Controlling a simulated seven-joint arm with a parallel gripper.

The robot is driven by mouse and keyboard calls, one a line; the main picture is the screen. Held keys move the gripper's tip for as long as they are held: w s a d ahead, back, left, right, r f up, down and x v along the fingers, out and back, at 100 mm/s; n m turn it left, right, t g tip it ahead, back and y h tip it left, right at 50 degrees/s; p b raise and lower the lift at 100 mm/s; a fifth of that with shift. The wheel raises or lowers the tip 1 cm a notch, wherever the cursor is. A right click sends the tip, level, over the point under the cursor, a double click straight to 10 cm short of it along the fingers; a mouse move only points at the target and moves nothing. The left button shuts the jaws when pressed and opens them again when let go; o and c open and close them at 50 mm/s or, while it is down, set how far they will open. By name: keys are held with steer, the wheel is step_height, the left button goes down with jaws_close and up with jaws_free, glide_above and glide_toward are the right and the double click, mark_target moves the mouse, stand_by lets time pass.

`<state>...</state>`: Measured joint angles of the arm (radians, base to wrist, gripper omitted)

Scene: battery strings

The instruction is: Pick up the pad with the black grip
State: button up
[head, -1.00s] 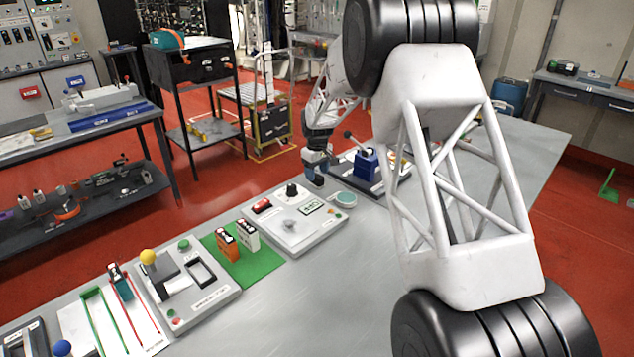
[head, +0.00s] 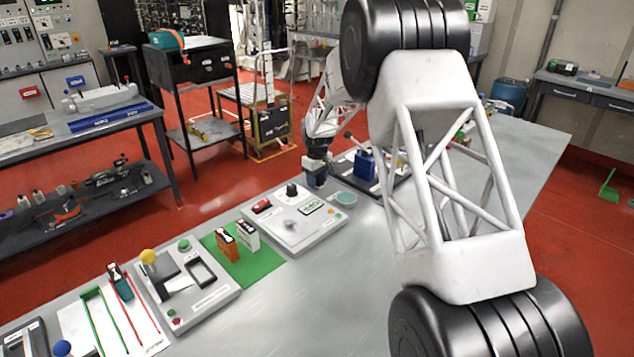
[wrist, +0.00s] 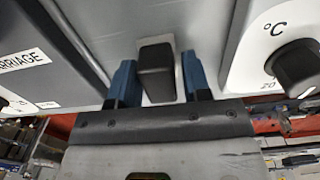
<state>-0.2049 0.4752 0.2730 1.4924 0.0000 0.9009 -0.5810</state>
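In the wrist view, the black grip (wrist: 156,70) is an upright dark block standing between the two blue fingers of my gripper (wrist: 160,82). The fingers are apart, one on each side, with a narrow gap visible at the right finger; contact at the left finger is unclear. A pale patch shows around the grip's base, but the pad itself is mostly hidden. In the head view, my gripper (head: 315,183) is low over the table, between the white panel and the blue block device. The grip and pad cannot be made out there.
The white panel (head: 312,236) with knobs lies just in front of my gripper. A green mat (head: 252,270) holds two small boxes. The table's front middle is clear.

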steer(key=c, duration=0.7)
steer(key=shift+o, duration=0.2)
steer(key=shift+r, duration=0.15)
steer(key=shift+r, duration=0.8)
steer(key=shift+s+r, duration=0.1)
steer(key=shift+r, duration=0.85)
steer(key=s+d, duration=0.1)
steer(key=s, duration=0.4)
steer(key=s+d+r, duration=0.1)
steer(key=s, duration=0.4)
steer(key=s+d, duration=0.1)
steer(key=s, duration=0.4)
steer(key=shift+s+d+r, duration=0.1)
steer(key=shift+s+r, duration=0.05)
steer(key=shift+s, duration=0.05)
